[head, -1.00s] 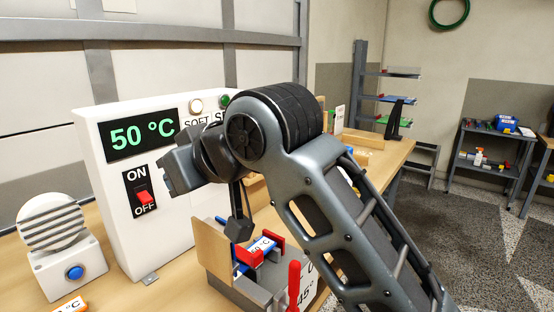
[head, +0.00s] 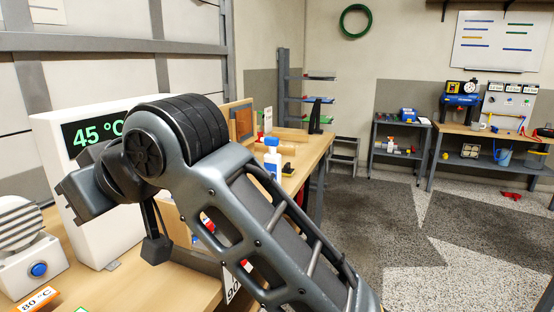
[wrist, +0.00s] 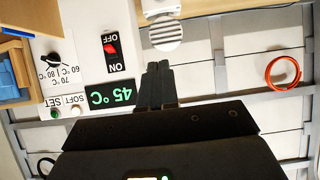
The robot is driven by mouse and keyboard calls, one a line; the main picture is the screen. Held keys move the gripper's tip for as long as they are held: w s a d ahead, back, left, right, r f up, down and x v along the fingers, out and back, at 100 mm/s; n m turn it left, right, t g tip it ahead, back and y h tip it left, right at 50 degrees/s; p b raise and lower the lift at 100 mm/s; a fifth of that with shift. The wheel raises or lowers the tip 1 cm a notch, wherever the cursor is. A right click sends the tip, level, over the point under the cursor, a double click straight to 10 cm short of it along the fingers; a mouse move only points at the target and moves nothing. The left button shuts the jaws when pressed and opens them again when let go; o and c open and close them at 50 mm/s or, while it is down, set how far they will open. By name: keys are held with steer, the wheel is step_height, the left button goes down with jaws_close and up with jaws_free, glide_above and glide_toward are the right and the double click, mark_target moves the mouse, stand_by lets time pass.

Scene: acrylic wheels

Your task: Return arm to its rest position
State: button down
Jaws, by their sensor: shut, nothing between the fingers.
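My arm crosses the head view from the lower right up to the middle left. My gripper (head: 155,249) hangs down at the left, in front of the white control box (head: 55,140), and holds nothing. In the wrist view my gripper (wrist: 159,83) shows its two dark fingers together, with the box's green "45 °C" display (wrist: 110,96) and red ON/OFF switch (wrist: 112,50) beyond, upside down. The arm hides much of the box and of the workbench behind it.
A white device with a blue button (head: 35,265) stands at the left on the wooden bench (head: 190,285). Shelves (head: 400,140) and another bench (head: 500,130) line the far wall.

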steer(key=s+d+f+m+t+y, duration=0.1)
steer(key=s+d+f+m+t, duration=0.15)
steer(key=d+f+m, duration=0.35)
steer(key=s+d+f+m+t, duration=0.1)
steer(key=d+f+t, duration=0.3)
steer(key=f, duration=0.5)
steer(key=s+d+f+m+t+h, duration=0.1)
steer(key=s+d+f+m+h, duration=0.15)
steer(key=s+d+f, duration=0.4)
steer(key=s+d+f+m+t+h, duration=0.2)
steer(key=d+f+m, duration=0.15)
steer(key=d, duration=0.55)
steer(key=s+d+f+m+h, duration=0.2)
steer(key=s+d+h, duration=0.3)
steer(key=s+d, duration=0.7)
steer(key=s+d+r+h, duration=0.1)
steer(key=s+d+r, duration=0.1)
steer(key=s+d, duration=0.2)
steer(key=s+d+r+n+h, duration=0.1)
steer(key=s+d+r, duration=0.2)
steer(key=s, duration=0.6)
steer(key=shift+s+d+t+h, duration=0.15)
steer(key=shift+d+t+h, duration=0.25)
steer(key=shift+d, duration=0.55)
